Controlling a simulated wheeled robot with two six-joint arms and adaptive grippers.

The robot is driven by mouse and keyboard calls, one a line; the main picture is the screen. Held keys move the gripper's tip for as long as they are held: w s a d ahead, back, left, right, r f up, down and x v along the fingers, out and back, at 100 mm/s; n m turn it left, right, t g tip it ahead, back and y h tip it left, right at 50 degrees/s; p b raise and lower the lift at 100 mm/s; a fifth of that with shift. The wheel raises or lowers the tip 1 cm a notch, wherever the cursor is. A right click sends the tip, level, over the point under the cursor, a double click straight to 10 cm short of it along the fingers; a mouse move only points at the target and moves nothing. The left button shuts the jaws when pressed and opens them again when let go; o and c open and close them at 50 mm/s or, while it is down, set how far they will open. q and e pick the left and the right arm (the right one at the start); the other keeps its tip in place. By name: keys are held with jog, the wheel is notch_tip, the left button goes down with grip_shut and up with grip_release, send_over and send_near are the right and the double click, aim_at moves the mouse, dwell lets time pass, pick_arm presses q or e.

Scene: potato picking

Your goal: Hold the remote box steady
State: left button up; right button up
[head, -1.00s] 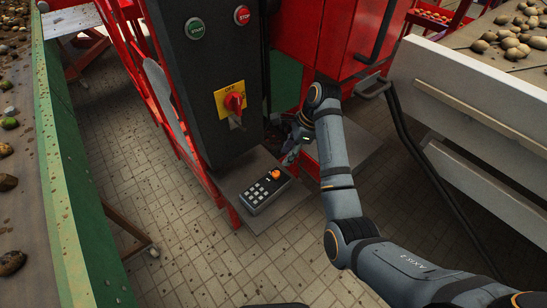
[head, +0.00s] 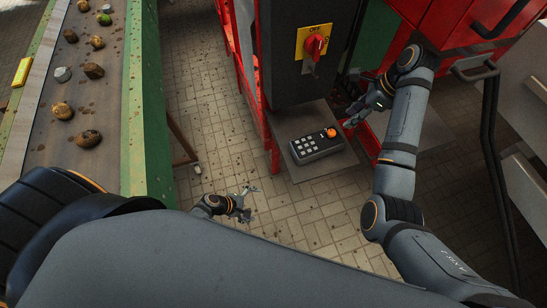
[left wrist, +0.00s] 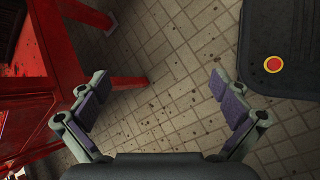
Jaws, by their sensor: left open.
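The remote box (head: 315,146), dark with pale keys and an orange knob, lies on a small grey shelf (head: 335,166) below the dark control cabinet in the head view. My right gripper (head: 352,110) is just beyond the box's right end, apparently apart from it. Its fingers are small and dark, so their opening is unclear. My left gripper (head: 245,203) is open and empty, lower left of the shelf above the floor. In the left wrist view its two fingers (left wrist: 163,108) are spread wide with only floor tiles between them. The box is not visible there.
The dark cabinet carries a red switch on a yellow plate (head: 314,42). A red frame leg (head: 274,150) stands left of the shelf. A conveyor with potatoes (head: 92,137) runs along the left. Tiled floor between conveyor and shelf is clear.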

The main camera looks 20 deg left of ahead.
pick_arm(q)
jog(key=w+d+r+n+t+h, duration=0.35)
jog(key=w+r, duration=0.25)
jog(key=r, duration=0.4)
jog(key=n+t+h, duration=0.3)
jog(key=n+h, duration=0.1)
jog(key=n, duration=0.2)
send_near(303, 147)
jog(key=shift+m, duration=0.35)
jog(key=x, duration=0.3)
jog(key=f+x, duration=0.1)
jog(key=x, duration=0.6)
jog(key=shift+w+f, duration=0.15)
jog(key=shift+f, duration=0.05)
